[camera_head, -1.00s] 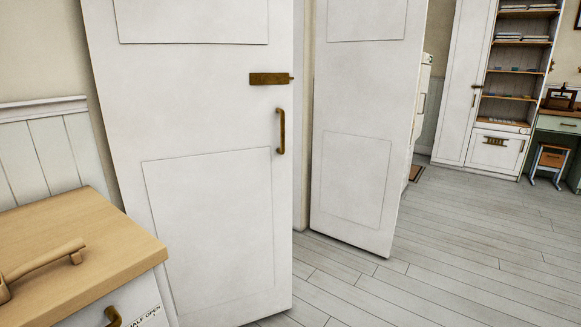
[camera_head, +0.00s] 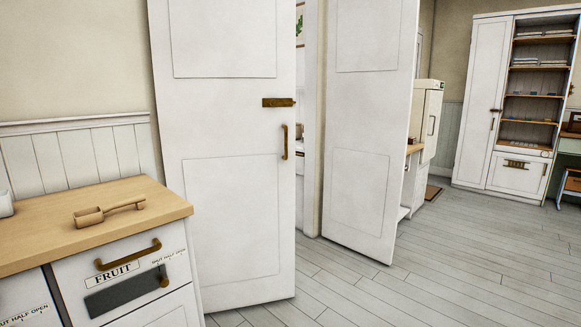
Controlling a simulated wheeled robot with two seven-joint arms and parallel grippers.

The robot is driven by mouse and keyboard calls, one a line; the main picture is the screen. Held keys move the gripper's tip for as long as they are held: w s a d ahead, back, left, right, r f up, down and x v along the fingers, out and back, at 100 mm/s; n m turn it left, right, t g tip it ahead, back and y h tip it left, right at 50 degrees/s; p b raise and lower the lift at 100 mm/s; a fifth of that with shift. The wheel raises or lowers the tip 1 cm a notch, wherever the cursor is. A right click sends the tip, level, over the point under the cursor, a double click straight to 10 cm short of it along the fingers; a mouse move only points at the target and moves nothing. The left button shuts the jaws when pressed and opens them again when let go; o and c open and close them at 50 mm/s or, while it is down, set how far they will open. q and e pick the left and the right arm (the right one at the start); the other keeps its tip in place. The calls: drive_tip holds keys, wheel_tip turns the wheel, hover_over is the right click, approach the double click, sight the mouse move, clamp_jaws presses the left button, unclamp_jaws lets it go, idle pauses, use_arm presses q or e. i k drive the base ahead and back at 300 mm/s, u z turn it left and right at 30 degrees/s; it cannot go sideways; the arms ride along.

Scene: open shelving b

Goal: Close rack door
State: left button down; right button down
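The tall white rack (camera_head: 474,106) stands far off at the right, with open wooden shelves (camera_head: 541,97) holding books and small items. A white door panel with a dark latch and handle fills its left side; I cannot tell whether that panel is ajar. Two large white doors stand nearer: the left door (camera_head: 235,230) has a brass latch (camera_head: 279,102) and a brass handle (camera_head: 285,142), and the right door (camera_head: 360,200) is a plain panel. A gap shows between them. Neither of my grippers is in view.
A wooden counter (camera_head: 60,232) with a scoop (camera_head: 108,211) and a fruit drawer (camera_head: 120,268) stands at the near left. A white appliance (camera_head: 431,118) stands beyond the right door. Open plank floor (camera_head: 440,265) lies at the right.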

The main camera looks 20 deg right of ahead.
sight(228, 151)
drive_tip(key=z, duration=0.65)
drive_tip(key=i, duration=1.35)
drive_tip(key=u, duration=0.25)
